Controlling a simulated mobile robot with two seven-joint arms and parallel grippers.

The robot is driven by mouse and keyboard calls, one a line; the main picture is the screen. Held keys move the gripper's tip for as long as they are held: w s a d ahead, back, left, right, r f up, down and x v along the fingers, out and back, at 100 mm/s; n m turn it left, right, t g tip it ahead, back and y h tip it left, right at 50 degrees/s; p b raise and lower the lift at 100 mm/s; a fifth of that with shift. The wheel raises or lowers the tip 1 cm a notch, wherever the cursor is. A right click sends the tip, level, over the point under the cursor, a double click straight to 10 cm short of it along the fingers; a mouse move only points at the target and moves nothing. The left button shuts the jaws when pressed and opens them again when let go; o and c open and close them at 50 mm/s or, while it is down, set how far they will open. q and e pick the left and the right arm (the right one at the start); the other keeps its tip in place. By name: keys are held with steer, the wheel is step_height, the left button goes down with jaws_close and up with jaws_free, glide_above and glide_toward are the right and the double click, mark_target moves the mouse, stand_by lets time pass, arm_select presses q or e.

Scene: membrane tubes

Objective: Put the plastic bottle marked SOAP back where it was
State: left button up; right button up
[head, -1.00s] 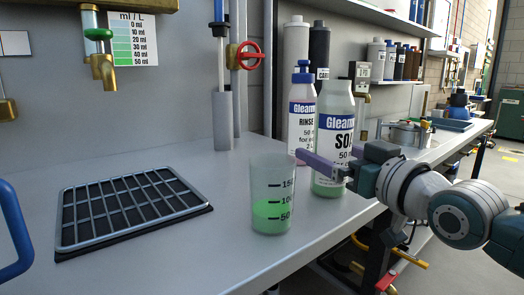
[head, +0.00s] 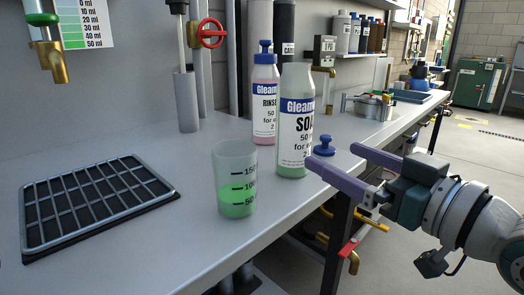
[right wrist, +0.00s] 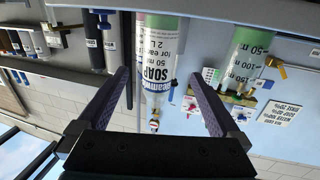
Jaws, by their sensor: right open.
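The SOAP bottle (head: 295,128) is a clear plastic bottle with a blue and white label and pale green liquid. It stands upright on the grey counter (head: 185,240), with no cap visible on its top in the head view. My right gripper (head: 334,157) is open and empty, to the right of the bottle at about the height of its lower half. In the right wrist view the SOAP bottle (right wrist: 160,62) appears upside down, beyond and between the open fingertips. A blue cap-like piece (head: 323,145) shows just right of the bottle. My left gripper is not in view.
A pink RINSE bottle (head: 265,105) stands close behind the SOAP bottle. A beaker with green liquid (head: 237,182) stands to its front left. A drying rack (head: 95,200) lies at left. A red-handled valve (head: 208,34) is on the wall pipes. Bare counter lies between rack and beaker.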

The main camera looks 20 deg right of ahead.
steer(key=s+a+f+g, duration=0.7)
steer(key=f, duration=0.2)
steer(key=s+a+f+g+h, duration=0.1)
steer(key=s+g, duration=0.6)
steer(key=s, duration=0.7)
step_height(320, 180, down, 2)
steer(key=shift+s+a+f+n+h, duration=0.15)
steer(key=shift+s+a+n+h, duration=0.15)
steer(key=shift+h, duration=0.2)
